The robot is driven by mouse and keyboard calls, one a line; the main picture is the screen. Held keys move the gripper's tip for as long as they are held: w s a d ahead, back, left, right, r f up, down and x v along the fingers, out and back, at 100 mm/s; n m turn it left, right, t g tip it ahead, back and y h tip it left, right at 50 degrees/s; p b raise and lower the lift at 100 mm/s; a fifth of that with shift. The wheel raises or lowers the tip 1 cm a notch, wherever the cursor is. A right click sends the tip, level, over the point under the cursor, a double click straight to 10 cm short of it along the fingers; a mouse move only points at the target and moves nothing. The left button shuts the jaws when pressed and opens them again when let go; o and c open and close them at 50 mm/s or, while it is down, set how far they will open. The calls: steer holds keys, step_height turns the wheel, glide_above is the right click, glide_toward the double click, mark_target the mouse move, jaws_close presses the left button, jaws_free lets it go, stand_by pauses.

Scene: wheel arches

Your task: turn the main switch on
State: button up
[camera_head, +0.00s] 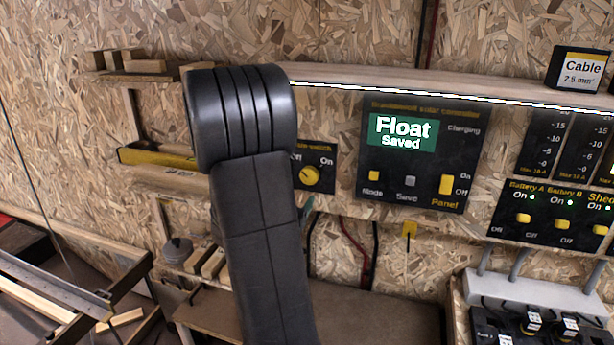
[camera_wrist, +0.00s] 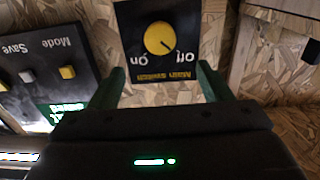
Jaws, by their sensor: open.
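The main switch (camera_wrist: 158,38) is a round yellow knob on a black plate. It appears upside down in the wrist view, with On and Off labels beside it. A dark mark on the knob points toward the Off label. In the head view the knob (camera_head: 309,176) shows just right of my arm, which hides the left part of its plate. My gripper (camera_wrist: 160,76) is open and empty, its two green fingers spread on either side below the knob in the wrist view, apart from it.
The solar controller panel (camera_head: 415,190), its screen reading Float Saved, is right of the switch. Battery switches (camera_head: 545,218) are farther right. A wooden shelf (camera_head: 440,88) runs above, bearing a Cable box (camera_head: 580,70). Wires hang below the switch.

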mark_target(308, 178)
steer(key=p+x, duration=0.2)
steer(key=x, duration=1)
steer(key=shift+w, duration=0.15)
steer(key=shift+f, duration=0.1)
steer(key=c, duration=1)
